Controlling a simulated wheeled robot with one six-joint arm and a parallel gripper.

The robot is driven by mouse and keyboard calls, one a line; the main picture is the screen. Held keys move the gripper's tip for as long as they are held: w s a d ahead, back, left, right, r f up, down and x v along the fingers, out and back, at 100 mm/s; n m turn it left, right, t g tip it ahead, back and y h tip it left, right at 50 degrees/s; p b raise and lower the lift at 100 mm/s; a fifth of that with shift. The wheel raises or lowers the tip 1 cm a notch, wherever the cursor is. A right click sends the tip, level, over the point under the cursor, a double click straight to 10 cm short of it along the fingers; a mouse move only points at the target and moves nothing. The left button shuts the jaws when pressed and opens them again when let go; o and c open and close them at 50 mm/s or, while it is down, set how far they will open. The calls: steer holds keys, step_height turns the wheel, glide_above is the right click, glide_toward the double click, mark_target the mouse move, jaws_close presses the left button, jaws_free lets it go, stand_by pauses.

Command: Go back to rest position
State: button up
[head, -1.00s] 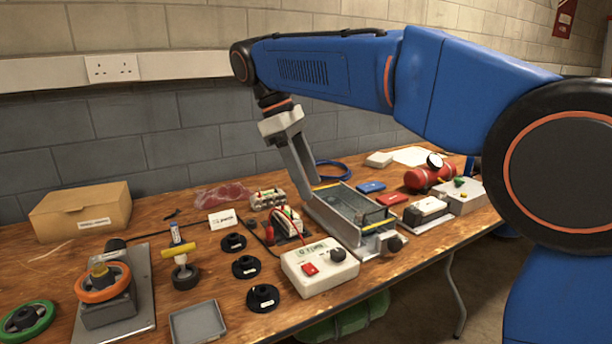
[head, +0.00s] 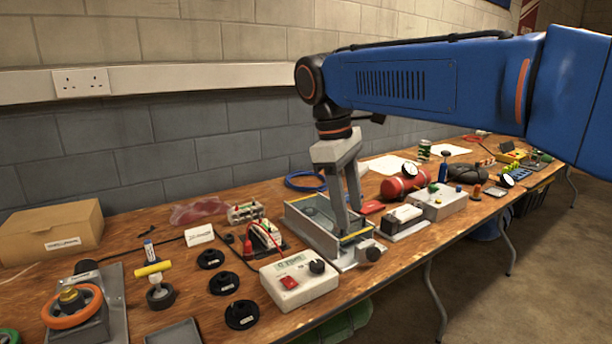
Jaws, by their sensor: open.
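My gripper (head: 349,232) hangs from my blue arm, pointing down, with its two fingers apart. In the head view its fingertips overlap the grey open-topped metal box (head: 309,240) with a yellow bar at its near end. I cannot tell whether the fingers are above the box or inside it. Nothing shows between the fingers. Part of the box is hidden behind the fingers.
A white control box (head: 299,280) with a red switch stands in front of the metal box. A red cylinder (head: 404,186) and a grey box (head: 438,203) stand to the right. A cardboard box (head: 50,232) and an orange handwheel (head: 72,306) are at left.

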steer(key=s+d+f+m+t+y, duration=0.1)
steer(key=s+d+f+m, duration=0.25)
steer(key=d, duration=0.35)
steer(key=s+d+f+m+t+y, duration=0.1)
steer(key=s+d+f+m, duration=0.1)
steer(key=s+d+f, duration=0.3)
steer(key=s+d+f+m+t, duration=0.3)
steer(key=s+d+f+m, duration=0.3)
steer(key=s+f, duration=0.5)
steer(key=d+f, duration=0.1)
steer(key=d, duration=0.1)
steer(key=shift+d, duration=0.3)
